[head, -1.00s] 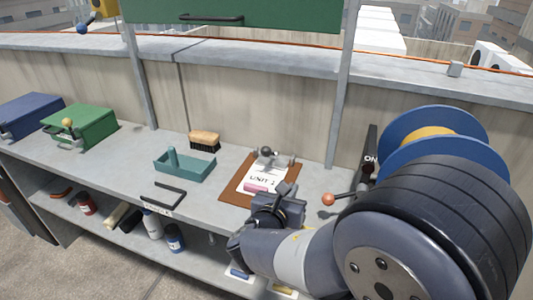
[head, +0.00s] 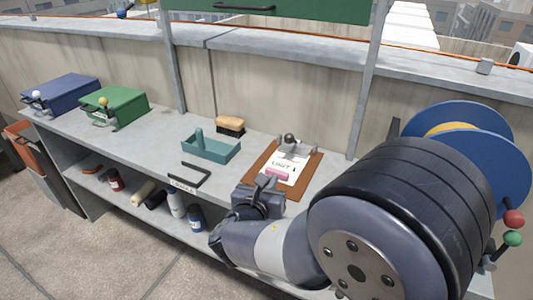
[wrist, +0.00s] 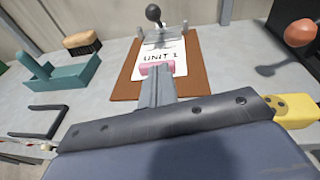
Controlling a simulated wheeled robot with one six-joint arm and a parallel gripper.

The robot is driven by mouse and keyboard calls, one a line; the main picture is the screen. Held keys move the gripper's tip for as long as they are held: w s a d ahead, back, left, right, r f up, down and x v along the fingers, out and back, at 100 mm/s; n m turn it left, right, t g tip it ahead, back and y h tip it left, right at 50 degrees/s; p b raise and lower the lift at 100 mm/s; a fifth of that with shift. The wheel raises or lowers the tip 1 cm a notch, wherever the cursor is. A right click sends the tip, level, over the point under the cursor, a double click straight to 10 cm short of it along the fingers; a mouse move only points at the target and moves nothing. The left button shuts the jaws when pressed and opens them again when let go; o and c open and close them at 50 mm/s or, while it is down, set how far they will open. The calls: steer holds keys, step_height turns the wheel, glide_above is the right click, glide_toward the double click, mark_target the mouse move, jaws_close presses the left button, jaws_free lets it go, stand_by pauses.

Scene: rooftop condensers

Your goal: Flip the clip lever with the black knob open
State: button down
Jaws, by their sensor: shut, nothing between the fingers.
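The clip lever's black knob (head: 290,139) stands on a metal clip (head: 297,148) at the far edge of a brown clipboard (head: 257,170). In the wrist view the knob (wrist: 153,13) is at the top middle, beyond the paper. A sheet (wrist: 172,53) marked "UNIT 1" lies under the clip, with a pink block (wrist: 157,68) on its near part. My gripper (head: 268,181) is shut and empty at the clipboard's near edge. In the wrist view its tip (wrist: 156,78) appears just in front of the pink block, apart from the knob; I cannot tell whether it touches the block.
Left of the clipboard are a black handle (head: 190,176), a teal tray (head: 218,153) and a brush (head: 231,125). Green (head: 120,104) and blue (head: 62,92) boxes stand further left. A red-orange ball (wrist: 300,33) is right of the clipboard. A blue reel (head: 490,135) stands right.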

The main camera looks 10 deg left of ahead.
steer(key=shift+w, duration=0.1)
stand_by(0.3)
steer(key=x, duration=1)
steer(key=shift+w+d+f, duration=0.1)
steer(key=shift+d+f, duration=0.05)
steer(key=shift+d, duration=0.05)
steer(key=shift+w+r, duration=0.9)
steer(key=shift+w+d+r, duration=0.15)
steer(key=shift+w+r, duration=0.15)
steer(key=shift+w, duration=0.25)
steer(key=shift+r+p, duration=0.1)
steer(key=shift+p, duration=0.2)
